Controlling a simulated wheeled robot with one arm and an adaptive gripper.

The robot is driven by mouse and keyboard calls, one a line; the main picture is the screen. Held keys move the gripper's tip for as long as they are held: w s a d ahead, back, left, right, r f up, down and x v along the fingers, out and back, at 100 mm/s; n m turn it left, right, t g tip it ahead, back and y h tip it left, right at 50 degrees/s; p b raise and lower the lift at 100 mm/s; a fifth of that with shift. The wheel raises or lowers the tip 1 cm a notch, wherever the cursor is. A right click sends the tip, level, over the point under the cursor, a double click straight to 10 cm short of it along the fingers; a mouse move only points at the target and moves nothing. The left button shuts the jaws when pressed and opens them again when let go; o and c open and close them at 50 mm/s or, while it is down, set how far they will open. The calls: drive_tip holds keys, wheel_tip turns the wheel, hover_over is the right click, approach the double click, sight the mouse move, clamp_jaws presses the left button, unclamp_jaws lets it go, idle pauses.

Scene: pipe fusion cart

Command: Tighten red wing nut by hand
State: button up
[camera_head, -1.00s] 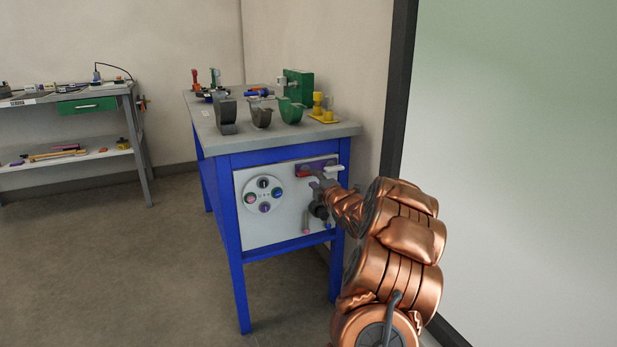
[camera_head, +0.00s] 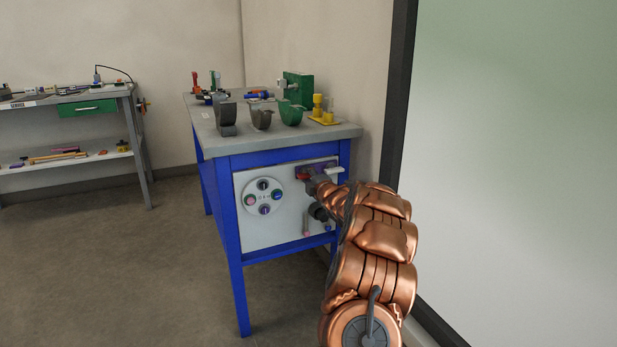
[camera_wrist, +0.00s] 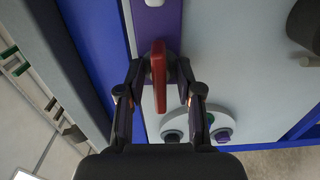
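The red wing nut (camera_wrist: 160,85) shows in the wrist view as a narrow red bar on a round base, on a purple plate (camera_wrist: 157,22). In the head view a little of its red (camera_head: 303,176) shows on the cart's front panel, partly hidden by my gripper (camera_head: 312,181). In the wrist view my gripper (camera_wrist: 160,72) is open, with one finger on each side of the red bar. Gaps show between the bar and both fingers. How far the fingertips reach in depth is hard to tell.
The white panel (camera_head: 282,222) carries a round dial plate (camera_head: 264,197) with several coloured knobs and a dark round knob (camera_head: 318,211). Clamps and a yellow stand (camera_head: 322,110) sit on the blue cart's top. A wall and dark door frame are close on the right.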

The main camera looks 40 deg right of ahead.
clamp_jaws()
drive_tip(key=shift+m+p, duration=0.3)
drive_tip(key=shift+p, duration=0.15)
drive_tip(key=m+p, duration=0.3)
drive_tip(key=p, duration=0.2)
drive_tip(key=shift+r, duration=0.2)
drive_tip(key=m+p, duration=1)
drive_tip(key=shift+f, duration=0.1)
drive_tip(key=shift+f+m+p, duration=0.15)
drive_tip(key=shift+m+p, duration=1.25)
drive_tip(key=shift+m, duration=0.7)
drive_tip(key=shift+o, duration=0.7)
unclamp_jaws()
